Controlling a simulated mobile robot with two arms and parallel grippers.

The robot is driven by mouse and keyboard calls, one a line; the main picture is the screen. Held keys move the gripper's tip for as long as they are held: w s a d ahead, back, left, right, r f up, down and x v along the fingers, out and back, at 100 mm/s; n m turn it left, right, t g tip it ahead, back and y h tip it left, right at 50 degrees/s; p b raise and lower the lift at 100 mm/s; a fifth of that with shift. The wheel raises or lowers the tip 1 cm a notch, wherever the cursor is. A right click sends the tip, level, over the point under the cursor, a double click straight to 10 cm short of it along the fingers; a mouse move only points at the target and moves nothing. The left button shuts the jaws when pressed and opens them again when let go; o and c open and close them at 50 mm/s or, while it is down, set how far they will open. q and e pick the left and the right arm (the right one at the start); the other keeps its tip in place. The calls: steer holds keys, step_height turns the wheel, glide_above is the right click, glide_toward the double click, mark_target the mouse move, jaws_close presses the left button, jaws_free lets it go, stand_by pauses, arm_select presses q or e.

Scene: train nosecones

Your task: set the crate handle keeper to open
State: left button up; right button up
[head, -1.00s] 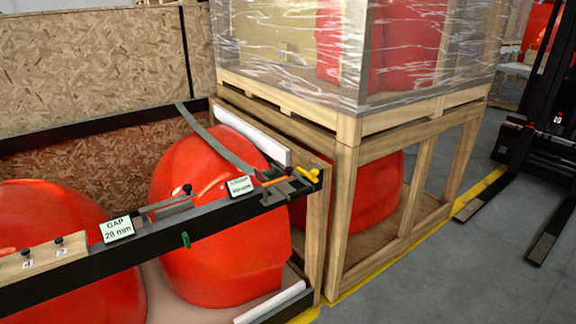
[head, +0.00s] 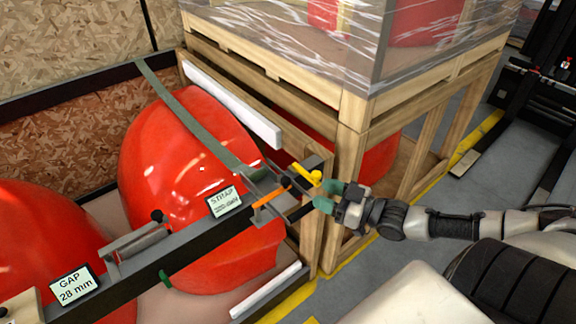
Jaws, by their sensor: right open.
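A small yellow piece (head: 307,177), which seems to be the handle keeper, sits at the right end of the black crate rail (head: 195,250). An orange handle (head: 269,200) lies just left of it by the grey strap bracket (head: 262,183). My right gripper (head: 328,196), with green fingertips, is open just right of the yellow piece. Its fingertips are very close to the yellow piece; I cannot tell if they touch. Whether the keeper is open or shut is too small to tell. My left gripper is not in view.
A green strap (head: 190,118) runs over the red nosecone (head: 190,190) to the bracket. A STRAP label (head: 224,202) and a GAP 28 mm label (head: 75,287) stand on the rail. A wooden frame (head: 347,150) with a wrapped load stands close behind the gripper.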

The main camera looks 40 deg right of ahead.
mark_target(289, 180)
steer(key=shift+w+a+r, duration=0.25)
steer(key=shift+w+a, duration=0.6)
steer(key=x, duration=0.6)
steer(key=shift+w+d+f, duration=0.1)
steer(key=shift+w, duration=0.05)
steer(key=shift+x, duration=0.75)
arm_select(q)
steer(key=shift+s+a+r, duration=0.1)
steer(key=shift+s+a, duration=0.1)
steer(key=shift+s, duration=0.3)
arm_select(e)
steer(key=shift+f, duration=0.1)
steer(key=shift+c, duration=0.7)
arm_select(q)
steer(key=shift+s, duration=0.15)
arm_select(e)
jaws_close()
